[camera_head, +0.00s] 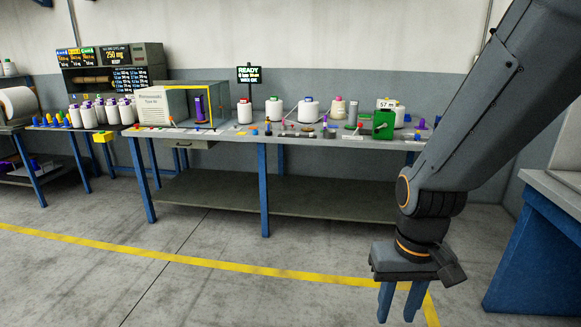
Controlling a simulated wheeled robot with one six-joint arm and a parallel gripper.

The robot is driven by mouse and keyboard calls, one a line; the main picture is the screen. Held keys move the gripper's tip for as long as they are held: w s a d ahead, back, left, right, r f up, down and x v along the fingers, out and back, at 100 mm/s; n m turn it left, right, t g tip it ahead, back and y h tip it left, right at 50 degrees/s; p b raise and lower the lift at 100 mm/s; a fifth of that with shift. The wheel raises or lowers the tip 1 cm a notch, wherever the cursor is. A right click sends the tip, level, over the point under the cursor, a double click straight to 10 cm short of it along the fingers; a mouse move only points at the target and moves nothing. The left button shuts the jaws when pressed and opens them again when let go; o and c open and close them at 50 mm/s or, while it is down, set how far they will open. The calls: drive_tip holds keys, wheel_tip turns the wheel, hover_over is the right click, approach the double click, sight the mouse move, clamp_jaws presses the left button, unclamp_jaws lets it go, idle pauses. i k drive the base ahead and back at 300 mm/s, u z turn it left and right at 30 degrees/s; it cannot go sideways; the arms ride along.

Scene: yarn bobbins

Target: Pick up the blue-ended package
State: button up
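Several white yarn packages stand upright on the long workbench (330,137). One white package (309,112) near the middle has a small dark bluish tip at its top, but it is too small to be sure of the colour. My gripper (400,308) hangs at the lower right, pointing down over the floor in front of the bench. Its two blue fingers are apart with nothing between them. It is well away from all the packages. The package bottoms are hidden.
A green box (383,125) with a readout stands on the bench's right part. Small tools lie along the front edge. A blue-sided bench (530,255) is at right. The floor in front is clear.

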sight(309, 111)
drive_tip(key=u, duration=0.3)
drive_tip(key=i, duration=3.65)
drive_tip(key=z, duration=0.05)
